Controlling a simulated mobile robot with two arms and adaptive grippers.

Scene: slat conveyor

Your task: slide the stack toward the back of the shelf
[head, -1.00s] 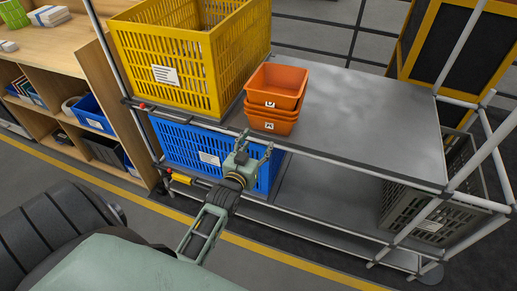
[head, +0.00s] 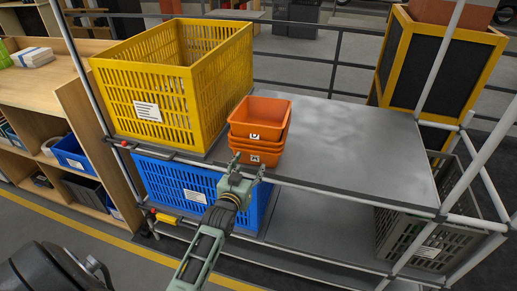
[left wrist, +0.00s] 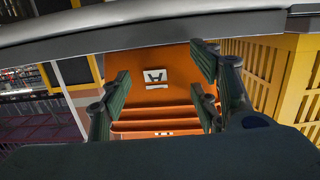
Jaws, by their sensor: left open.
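A stack of orange bins (head: 258,127), nested with white labels on their fronts, stands upright near the front edge of the grey upper shelf (head: 350,130). My left gripper (head: 246,166) is open and empty in front of the stack's lower part, fingers pointing at it. In the left wrist view, which looks upside down, the orange stack (left wrist: 155,64) shows between the open fingers of the gripper (left wrist: 160,100). I cannot tell whether the fingertips touch it. My right gripper is not in view.
A yellow crate (head: 185,85) stands close to the left of the stack. A blue crate (head: 165,185) and a grey crate (head: 400,240) are on the lower level. The shelf behind and right of the stack is clear. A white post (head: 440,60) stands at the right.

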